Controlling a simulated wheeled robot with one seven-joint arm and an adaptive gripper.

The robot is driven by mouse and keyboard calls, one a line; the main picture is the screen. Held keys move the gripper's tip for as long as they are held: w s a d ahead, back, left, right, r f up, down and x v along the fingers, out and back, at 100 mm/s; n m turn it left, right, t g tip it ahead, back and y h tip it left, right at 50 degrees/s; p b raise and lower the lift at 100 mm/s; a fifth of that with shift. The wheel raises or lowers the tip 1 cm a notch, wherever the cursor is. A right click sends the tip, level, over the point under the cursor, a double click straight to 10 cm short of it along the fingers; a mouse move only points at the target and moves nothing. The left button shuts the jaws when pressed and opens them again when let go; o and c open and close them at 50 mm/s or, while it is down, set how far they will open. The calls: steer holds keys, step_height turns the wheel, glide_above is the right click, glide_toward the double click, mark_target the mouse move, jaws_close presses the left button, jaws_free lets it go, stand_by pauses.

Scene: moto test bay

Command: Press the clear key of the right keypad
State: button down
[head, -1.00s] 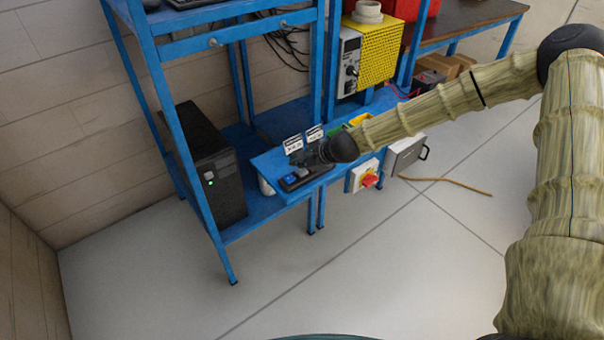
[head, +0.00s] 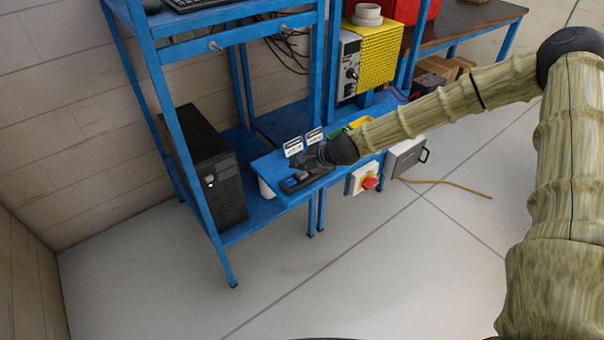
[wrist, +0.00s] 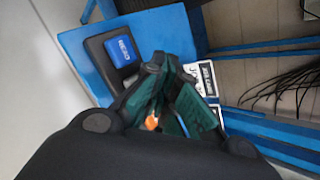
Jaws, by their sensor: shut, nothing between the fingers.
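A dark keypad with a blue key (head: 291,182) sits at the front of the blue shelf (head: 262,165). In the wrist view this blue key (wrist: 121,50) has white lettering too small to read surely, on a black keypad body (wrist: 97,47). Two white label cards (head: 293,147) stand behind; the wrist view shows them (wrist: 206,78) right of the fingers. My gripper (head: 322,158) is shut and empty, close over the shelf beside the blue key. It covers much of the area before the right card (head: 314,135), so a right keypad and its clear key cannot be made out.
A box with a red knob (head: 369,182) hangs on the shelf's front, right of my gripper. A yellow mesh unit (head: 377,60) stands behind. Blue posts (head: 182,140) and a black computer tower (head: 205,165) are at left. The floor in front is clear.

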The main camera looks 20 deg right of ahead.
mark_target(300, 175)
steer(key=shift+f, duration=0.2)
steer(key=shift+f+b, duration=0.25)
steer(key=shift+b, duration=0.2)
steer(key=shift+f+b, duration=0.45)
stand_by(1.1)
steer(key=shift+r+p, duration=0.65)
steer(key=shift+r, duration=0.25)
steer(key=shift+r, duration=0.1)
steer(key=shift+r+p, duration=1.8)
steer(key=shift+r, duration=0.65)
